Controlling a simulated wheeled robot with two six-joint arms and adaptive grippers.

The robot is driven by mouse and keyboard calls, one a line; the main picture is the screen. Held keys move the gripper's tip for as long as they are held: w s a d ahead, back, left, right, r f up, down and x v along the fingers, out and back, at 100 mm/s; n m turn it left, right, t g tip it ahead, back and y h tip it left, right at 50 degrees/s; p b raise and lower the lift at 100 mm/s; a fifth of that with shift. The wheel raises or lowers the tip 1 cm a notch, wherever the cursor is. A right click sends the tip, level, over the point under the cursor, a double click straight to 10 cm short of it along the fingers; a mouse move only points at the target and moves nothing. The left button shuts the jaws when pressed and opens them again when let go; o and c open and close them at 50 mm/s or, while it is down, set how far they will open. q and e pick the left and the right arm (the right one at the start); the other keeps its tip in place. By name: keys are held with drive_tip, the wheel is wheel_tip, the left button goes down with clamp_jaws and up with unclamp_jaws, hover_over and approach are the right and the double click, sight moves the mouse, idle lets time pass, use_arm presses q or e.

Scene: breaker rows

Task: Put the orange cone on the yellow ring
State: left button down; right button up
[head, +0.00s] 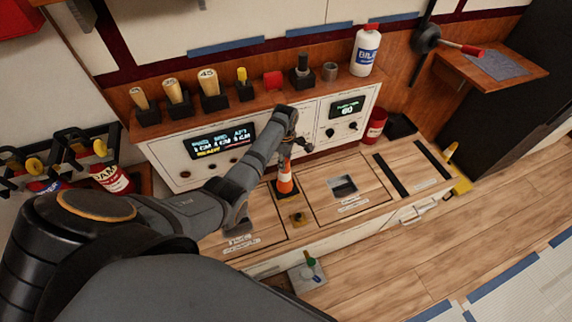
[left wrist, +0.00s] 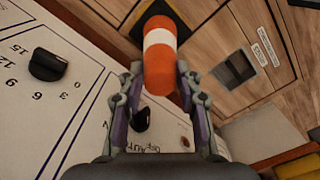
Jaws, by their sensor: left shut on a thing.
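The orange cone (head: 285,178) has a white band. It stands over a dark square patch near the middle of the wooden bench top, and I cannot tell whether that patch is its base or a pad. My left gripper (head: 287,150) is shut on the cone's upper part. In the left wrist view the cone (left wrist: 159,45) sits between the two fingertips of my left gripper (left wrist: 159,75), pointing away from me. My right gripper is not in view.
A control panel with dark displays (head: 222,141) stands behind the bench. A shelf above it holds wooden-handled tools, a red block (head: 273,80) and a white bottle (head: 366,50). A red can (head: 375,125) stands right of the panel. The bench has a square recess (head: 342,185).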

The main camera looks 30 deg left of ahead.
use_arm(q)
wheel_tip(320, 180, down, 2)
drive_tip(key=shift+w+d+f, duration=0.1)
drive_tip(key=c, duration=1.4)
unclamp_jaws()
drive_tip(key=shift+f, duration=0.1)
drive_tip(key=o, duration=0.5)
wheel_tip(320, 180, up, 12)
drive_tip(key=shift+r+p, duration=0.2)
drive_tip(key=shift+p, duration=0.8)
